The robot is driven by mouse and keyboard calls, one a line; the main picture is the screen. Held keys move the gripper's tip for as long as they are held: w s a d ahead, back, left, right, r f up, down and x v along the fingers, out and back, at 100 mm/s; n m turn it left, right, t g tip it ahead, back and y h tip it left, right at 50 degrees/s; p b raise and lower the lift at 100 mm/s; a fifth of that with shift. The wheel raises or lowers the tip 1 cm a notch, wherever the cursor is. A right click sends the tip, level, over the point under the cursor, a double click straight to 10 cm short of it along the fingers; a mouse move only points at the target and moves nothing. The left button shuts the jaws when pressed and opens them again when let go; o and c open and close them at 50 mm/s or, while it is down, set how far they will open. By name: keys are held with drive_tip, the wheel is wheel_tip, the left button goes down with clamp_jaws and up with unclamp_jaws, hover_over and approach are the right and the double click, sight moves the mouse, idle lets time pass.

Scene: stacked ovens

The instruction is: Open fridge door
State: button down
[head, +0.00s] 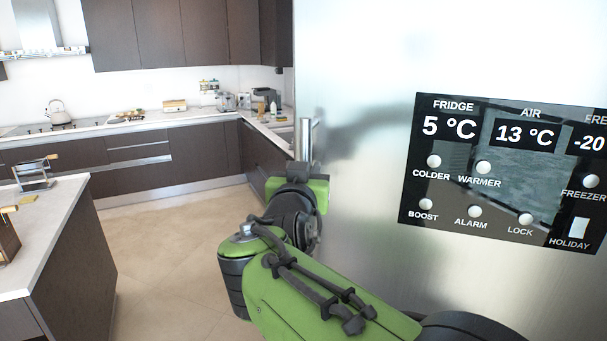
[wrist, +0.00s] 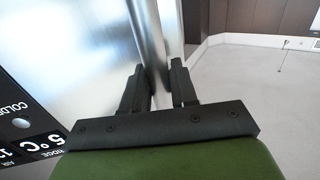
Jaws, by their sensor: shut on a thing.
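The fridge door (head: 360,190) is a large brushed-steel panel filling the right of the head view. A black display panel (head: 500,172) with temperatures and buttons is on it. The fridge's upright metal handle (head: 308,135) stands at the door's left edge; it also shows in the wrist view (wrist: 150,35). My gripper (head: 300,172) is at the handle's lower visible part. In the wrist view its two black fingers (wrist: 156,78) are on either side of the bar, shut on it. The fingers hide part of the handle. I cannot tell whether the door is ajar.
Open tiled floor (head: 180,235) lies left of the door. An island counter (head: 60,215) stands at the far left, and dark cabinets with a white worktop (head: 190,118) run along the back. The wrist view shows clear pale floor (wrist: 250,85) at right.

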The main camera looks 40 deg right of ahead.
drive_tip(key=c, duration=1)
unclamp_jaws()
drive_tip(key=b+v, duration=0.2)
drive_tip(key=v, duration=1.3)
drive_tip(key=shift+s+a, duration=0.2)
drive_tip(key=shift+a, duration=0.05)
